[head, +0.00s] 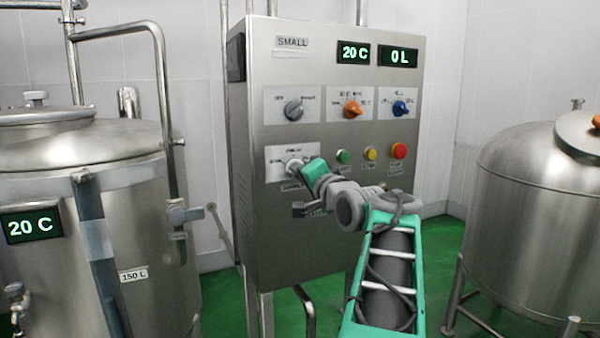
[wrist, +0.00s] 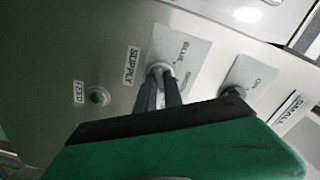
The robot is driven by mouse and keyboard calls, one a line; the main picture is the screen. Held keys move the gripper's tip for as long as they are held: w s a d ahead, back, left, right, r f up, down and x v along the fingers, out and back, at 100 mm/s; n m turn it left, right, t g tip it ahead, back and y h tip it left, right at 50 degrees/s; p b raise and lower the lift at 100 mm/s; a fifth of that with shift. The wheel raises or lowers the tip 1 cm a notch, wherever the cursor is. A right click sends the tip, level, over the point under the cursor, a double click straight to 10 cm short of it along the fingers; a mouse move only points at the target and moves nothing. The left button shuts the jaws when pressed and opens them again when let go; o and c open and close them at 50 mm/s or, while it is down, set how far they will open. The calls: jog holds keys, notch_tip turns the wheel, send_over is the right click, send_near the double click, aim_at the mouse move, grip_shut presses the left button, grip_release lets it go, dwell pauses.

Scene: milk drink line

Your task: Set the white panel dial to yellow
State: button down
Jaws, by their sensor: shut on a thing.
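The white dial (head: 292,164) sits on a pale plate at the lower left of the steel panel's controls. In the wrist view the dial (wrist: 159,68) shows at the fingertips, above a SUPPLY label, with the word BLUE on its plate. My gripper (head: 299,168) reaches the dial from the front right, and in the wrist view its two dark fingers (wrist: 164,90) are closed on the dial's sides. The fingers hide much of the dial, so I cannot tell which mark it points to.
Above are a grey dial (head: 293,109), an orange dial (head: 352,109) and a blue dial (head: 401,108). Green (head: 343,156), yellow (head: 371,153) and red (head: 399,151) buttons are close to my wrist. Steel tanks stand left (head: 130,215) and right (head: 530,215).

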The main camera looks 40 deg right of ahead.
jog(key=shift+r, duration=0.1)
dwell(0.3)
jog(key=c, duration=1.5)
grip_release()
jog(key=shift+o, duration=0.2)
jog(key=b+v, duration=0.2)
jog(key=v, duration=0.5)
jog(key=shift+s+a, duration=0.2)
jog(key=shift+s, duration=0.2)
